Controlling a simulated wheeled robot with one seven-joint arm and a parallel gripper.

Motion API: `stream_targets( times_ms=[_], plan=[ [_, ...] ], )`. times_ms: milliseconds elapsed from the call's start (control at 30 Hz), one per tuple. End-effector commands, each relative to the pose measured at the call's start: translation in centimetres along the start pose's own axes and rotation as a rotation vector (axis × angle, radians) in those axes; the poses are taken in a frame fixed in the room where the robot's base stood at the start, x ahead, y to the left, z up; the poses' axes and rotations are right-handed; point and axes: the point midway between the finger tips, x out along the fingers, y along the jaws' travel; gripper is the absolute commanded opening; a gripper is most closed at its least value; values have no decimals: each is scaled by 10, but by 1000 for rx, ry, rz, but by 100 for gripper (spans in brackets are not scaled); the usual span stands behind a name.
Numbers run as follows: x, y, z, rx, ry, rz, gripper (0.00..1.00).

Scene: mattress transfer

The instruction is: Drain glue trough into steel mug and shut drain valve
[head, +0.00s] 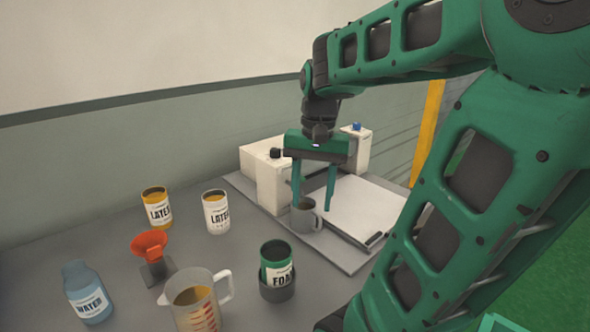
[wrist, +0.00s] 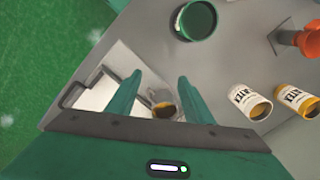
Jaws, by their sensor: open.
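The grey steel mug (head: 308,221) stands upright at the near edge of a white machine (head: 274,188), its handle to the right. In the wrist view the mug (wrist: 163,110) shows between my fingers, with something brownish inside. My gripper (head: 312,207) points down over the mug, open, with its fingertips close to the mug's rim; I cannot tell if they touch it. The machine has a black knob (head: 275,153) and a blue knob (head: 357,126). The glue trough and drain valve are not clearly identifiable; my gripper hides part of the machine.
A flat white plate (head: 358,212) lies right of the mug. A green foam can (head: 277,262) in a dark holder, a measuring jug (head: 194,300), an orange funnel (head: 149,243), a water bottle (head: 88,295) and two latex cans (head: 157,208) stand left and in front.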

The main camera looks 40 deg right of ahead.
Motion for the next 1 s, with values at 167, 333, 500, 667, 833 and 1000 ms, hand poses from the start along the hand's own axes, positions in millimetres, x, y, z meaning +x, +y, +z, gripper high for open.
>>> stream_targets(
  times_ms=[167,333,500,667,833,1000],
  plan=[
    [-53,-34,-73,314,6,4,47],
    [-86,-53,-119,537,21,16,47],
    [-100,-61,-140,644,32,24,47],
    [-92,-60,-143,665,33,27,47],
    [-65,-59,-143,664,31,28,47],
    [-35,-57,-143,664,31,28,47]
  ],
)
